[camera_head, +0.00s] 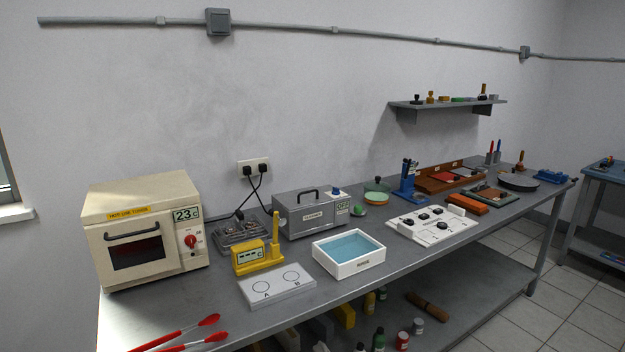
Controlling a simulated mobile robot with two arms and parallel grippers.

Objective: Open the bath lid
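A grey metal box (312,218), which looks like the bath, stands on the bench at the back, left of the middle. It has a label on its front, a small green display reading OFF and a blue knob at its right end. A black handle (308,193) sits on its flat top, which appears to be the lid and looks closed. The inside of the box is hidden. Neither of my grippers is in view.
A white tray of blue liquid (350,265) stands in front of the box. A yellow gauge (257,257) and a white A/B plate (276,285) lie front left. A cream oven (147,235) and red tongs (183,333) are farther left. Cables hang behind the box.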

